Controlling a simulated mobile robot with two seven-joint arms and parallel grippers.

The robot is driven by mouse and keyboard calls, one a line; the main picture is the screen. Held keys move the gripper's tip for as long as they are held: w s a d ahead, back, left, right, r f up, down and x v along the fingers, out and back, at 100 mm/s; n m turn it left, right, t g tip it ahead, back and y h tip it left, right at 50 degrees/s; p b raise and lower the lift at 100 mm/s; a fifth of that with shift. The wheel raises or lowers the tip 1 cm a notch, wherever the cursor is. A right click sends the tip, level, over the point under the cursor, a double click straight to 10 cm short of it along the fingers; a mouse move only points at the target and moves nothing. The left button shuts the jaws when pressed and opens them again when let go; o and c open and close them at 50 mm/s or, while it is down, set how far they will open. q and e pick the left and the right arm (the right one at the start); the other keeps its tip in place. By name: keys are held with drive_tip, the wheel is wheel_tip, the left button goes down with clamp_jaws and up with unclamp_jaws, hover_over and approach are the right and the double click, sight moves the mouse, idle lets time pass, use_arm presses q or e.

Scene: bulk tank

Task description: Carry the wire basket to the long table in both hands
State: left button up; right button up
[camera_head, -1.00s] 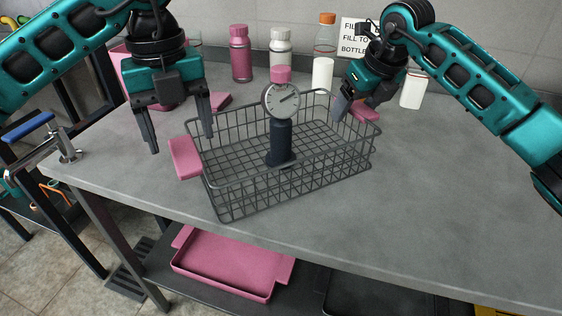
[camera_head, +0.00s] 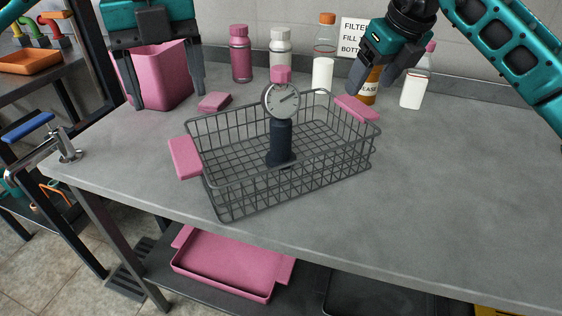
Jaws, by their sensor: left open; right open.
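The dark wire basket (camera_head: 290,187) stands on a grey table (camera_head: 420,190). It has a pink handle at its left end (camera_head: 185,157) and another at its right end (camera_head: 357,109). A dark dial gauge with a pink top (camera_head: 281,125) stands upright inside it. My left gripper (camera_head: 168,95) is open and empty, above and behind the left handle, in front of a pink bin. My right gripper (camera_head: 368,84) is above and behind the right handle, apart from it, open and holding nothing that I can see. I cannot tell which table is the long one.
Behind the basket stand a pink bottle (camera_head: 240,55), a white bottle (camera_head: 281,48), an orange-capped bottle (camera_head: 325,36) and white containers. A pink bin (camera_head: 160,75) and a pink block (camera_head: 214,102) are at the back left. A pink tray (camera_head: 230,268) is below. The table's right side is clear.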

drive_tip(key=shift+v, duration=2.1)
